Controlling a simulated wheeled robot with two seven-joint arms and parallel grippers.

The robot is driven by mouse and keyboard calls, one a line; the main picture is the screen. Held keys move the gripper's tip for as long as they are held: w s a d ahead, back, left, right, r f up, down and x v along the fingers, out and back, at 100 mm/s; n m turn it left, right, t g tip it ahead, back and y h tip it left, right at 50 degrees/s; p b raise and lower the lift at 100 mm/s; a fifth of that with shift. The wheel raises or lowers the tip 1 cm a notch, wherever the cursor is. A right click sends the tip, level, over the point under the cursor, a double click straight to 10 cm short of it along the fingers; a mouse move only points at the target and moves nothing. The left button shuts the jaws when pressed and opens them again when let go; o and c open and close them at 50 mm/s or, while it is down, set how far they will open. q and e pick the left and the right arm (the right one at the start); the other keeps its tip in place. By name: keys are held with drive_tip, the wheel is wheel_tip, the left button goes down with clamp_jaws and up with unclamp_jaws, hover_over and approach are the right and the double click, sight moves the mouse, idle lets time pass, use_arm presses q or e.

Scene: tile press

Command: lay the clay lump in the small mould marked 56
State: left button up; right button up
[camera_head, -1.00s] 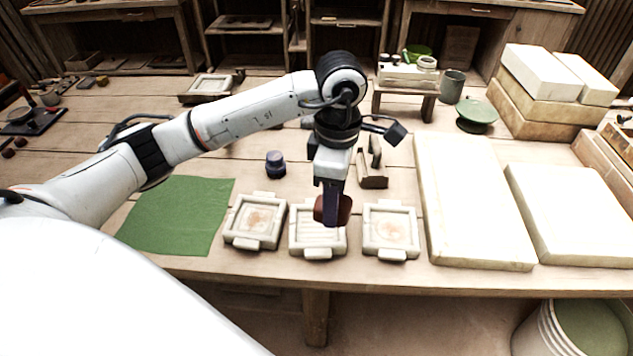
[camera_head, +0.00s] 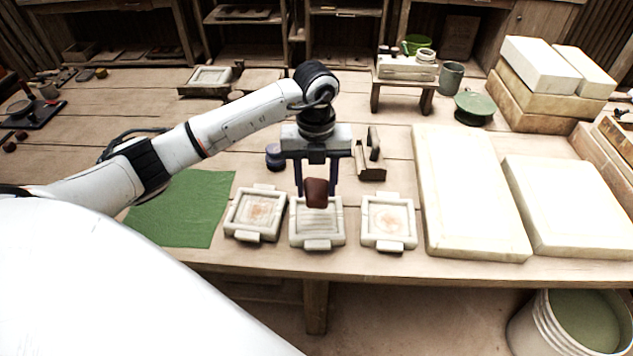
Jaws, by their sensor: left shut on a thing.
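The reddish-brown clay lump (camera_head: 317,194) is between the fingers of my left gripper (camera_head: 316,188), which is shut on it. The gripper points down and holds the lump over the middle mould (camera_head: 318,234); a gap between lump and mould is hard to judge. Three small pale moulds stand in a row. The left mould (camera_head: 256,214) and the right mould (camera_head: 389,222) have an orange-brown patch inside; the middle one has a ribbed floor, partly hidden by the lump. No number is readable on any mould. My right gripper is not in view.
A green cloth (camera_head: 182,210) lies left of the moulds. A dark jar (camera_head: 274,157) and a small wooden stand (camera_head: 371,165) are behind them. Large pale slabs (camera_head: 466,195) lie to the right. A bucket (camera_head: 565,325) stands below the front edge.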

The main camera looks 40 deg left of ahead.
use_arm(q)
wheel_tip(320, 180, down, 6)
drive_tip(key=b, duration=0.4)
drive_tip(key=shift+f+b, duration=0.35)
drive_tip(key=shift+f, duration=0.05)
drive_tip(key=o, duration=1.3)
drive_tip(key=shift+f, duration=0.1)
